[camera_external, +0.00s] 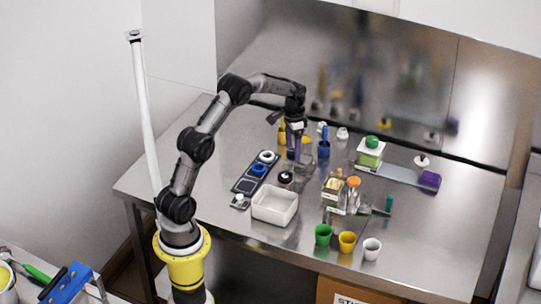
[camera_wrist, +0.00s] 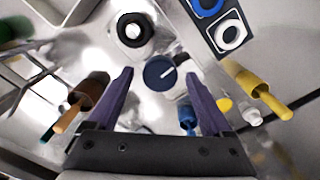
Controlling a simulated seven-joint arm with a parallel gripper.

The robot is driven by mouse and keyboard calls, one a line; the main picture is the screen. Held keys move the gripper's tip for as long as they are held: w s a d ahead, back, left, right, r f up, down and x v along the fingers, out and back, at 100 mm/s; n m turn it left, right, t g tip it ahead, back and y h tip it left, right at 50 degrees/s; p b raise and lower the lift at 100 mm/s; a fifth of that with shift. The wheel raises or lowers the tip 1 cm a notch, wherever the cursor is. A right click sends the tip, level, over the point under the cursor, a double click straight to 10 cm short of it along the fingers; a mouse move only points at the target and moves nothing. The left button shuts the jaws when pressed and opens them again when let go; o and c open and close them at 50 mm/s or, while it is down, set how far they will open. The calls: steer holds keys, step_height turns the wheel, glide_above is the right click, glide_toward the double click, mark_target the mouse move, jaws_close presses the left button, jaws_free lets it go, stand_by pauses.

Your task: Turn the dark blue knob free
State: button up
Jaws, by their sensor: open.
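The dark blue knob (camera_wrist: 160,73) is round with a white line across its top. In the wrist view it sits below and between my two purple fingers, nearer their tips. My gripper (camera_wrist: 159,74) is open, with a finger on each side of the knob and visible gaps between. I cannot tell how far above the knob the fingertips are. In the external view my gripper (camera_external: 303,158) points down over the steel table, and I cannot make out the knob there.
A black round piece with a white centre (camera_wrist: 133,30) stands close by. A dark panel with blue and white rings (camera_external: 247,183) and a white tray (camera_external: 275,218) lie left and in front. The table's front right has free room.

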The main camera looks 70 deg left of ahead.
step_height(320, 180, up, 13)
stand_by(0.4)
steer(key=shift+r, duration=0.1)
steer(key=d+r+m+t, duration=0.1)
steer(key=d+r, duration=0.5)
steer(key=r, duration=0.2)
steer(key=s+d+r+m+t, duration=0.2)
steer(key=s+d+r, duration=0.5)
steer(key=s+d, duration=0.35)
steer(key=s+d+f+t, duration=0.25)
steer(key=s+d, duration=0.45)
steer(key=s, duration=0.5)
steer(key=s+f+n, duration=0.3)
steer(key=s+f, duration=0.3)
steer(key=f, duration=0.3)
steer(key=shift+d+f, duration=0.3)
steer(key=shift+d, duration=0.15)
